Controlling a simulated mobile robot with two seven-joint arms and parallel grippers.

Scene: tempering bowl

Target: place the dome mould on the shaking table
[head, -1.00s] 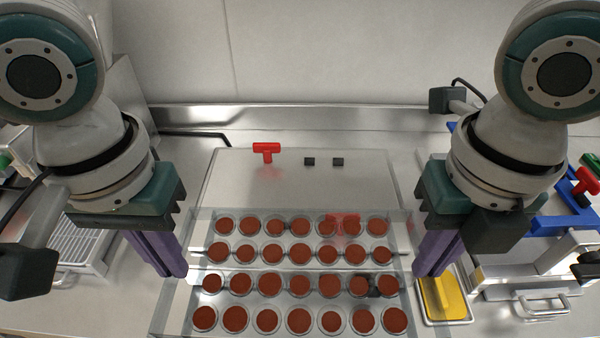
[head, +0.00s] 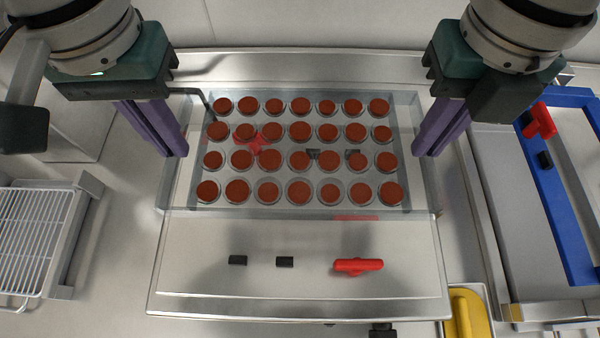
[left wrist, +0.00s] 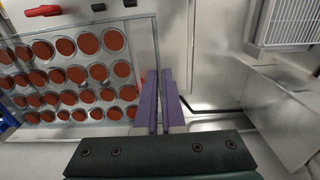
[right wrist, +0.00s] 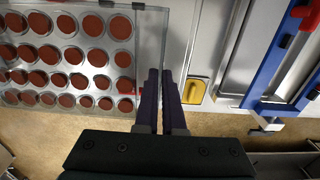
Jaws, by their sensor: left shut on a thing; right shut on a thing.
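The dome mould (head: 300,208) is a clear tray with rows of round brown-filled cavities. It is over the back part of the shaking table (head: 200,275), a steel plate whose front strip is bare. I cannot tell whether the mould touches the plate. My left gripper (head: 178,150) is shut on the mould's left edge, and my right gripper (head: 424,148) is shut on its right edge. The mould also shows in the left wrist view (left wrist: 128,60), beside the left gripper (left wrist: 158,130), and in the right wrist view (right wrist: 148,50), beside the right gripper (right wrist: 161,130).
A wire rack (head: 35,235) is at left. A yellow scraper (head: 466,312) and a blue frame (head: 560,190) are at right.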

